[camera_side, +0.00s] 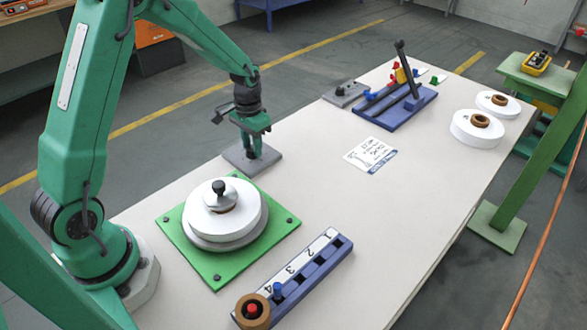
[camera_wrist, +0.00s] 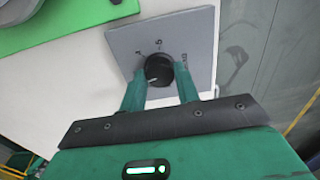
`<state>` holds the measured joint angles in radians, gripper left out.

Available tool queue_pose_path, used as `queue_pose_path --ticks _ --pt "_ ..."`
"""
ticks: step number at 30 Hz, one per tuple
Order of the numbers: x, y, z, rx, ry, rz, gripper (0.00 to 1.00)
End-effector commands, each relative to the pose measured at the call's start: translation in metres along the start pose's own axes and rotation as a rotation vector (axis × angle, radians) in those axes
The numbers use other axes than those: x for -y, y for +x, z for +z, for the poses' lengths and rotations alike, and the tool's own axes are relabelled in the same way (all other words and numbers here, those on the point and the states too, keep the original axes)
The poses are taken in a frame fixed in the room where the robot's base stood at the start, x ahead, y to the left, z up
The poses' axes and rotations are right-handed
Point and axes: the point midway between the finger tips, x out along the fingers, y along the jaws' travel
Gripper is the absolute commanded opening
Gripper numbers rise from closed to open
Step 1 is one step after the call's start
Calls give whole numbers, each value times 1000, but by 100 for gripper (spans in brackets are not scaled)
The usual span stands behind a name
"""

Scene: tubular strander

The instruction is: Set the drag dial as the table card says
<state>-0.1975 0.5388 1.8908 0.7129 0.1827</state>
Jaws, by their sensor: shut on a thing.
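The drag dial is a black round knob (camera_wrist: 159,69) on a square grey plate (camera_wrist: 200,30). Small dark marks surround its far side in the wrist view, too small to read surely. A short pale line shows on the knob's near, lower-left part. My gripper (camera_wrist: 161,76) is shut on the knob, one green finger at each side. In the side view my gripper (camera_side: 254,150) points down over the grey plate (camera_side: 240,160) and hides the knob. The white table card (camera_side: 370,154) lies flat right of the plate; its writing is not legible.
A green plate (camera_side: 280,229) with white discs stands in front of the dial. A blue numbered rack (camera_side: 305,273) is at the front. A blue lever stand (camera_side: 395,112) and white spools (camera_side: 477,130) are farther back. The table's middle is clear.

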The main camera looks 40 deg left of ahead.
Motion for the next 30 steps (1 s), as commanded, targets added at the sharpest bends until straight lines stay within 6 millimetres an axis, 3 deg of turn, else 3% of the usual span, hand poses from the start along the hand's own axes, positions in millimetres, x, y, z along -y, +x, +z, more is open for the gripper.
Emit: queue_pose_path --ticks 10,25,26,28,30 --pt "0 -1 -1 -4 167 -1 9" --pt "0 -1 -1 -5 191 -1 9" --pt "0 -1 -1 -5 190 -1 37" --pt "0 -1 -1 -4 190 -1 51" --pt "0 -1 -1 -3 190 -1 53"
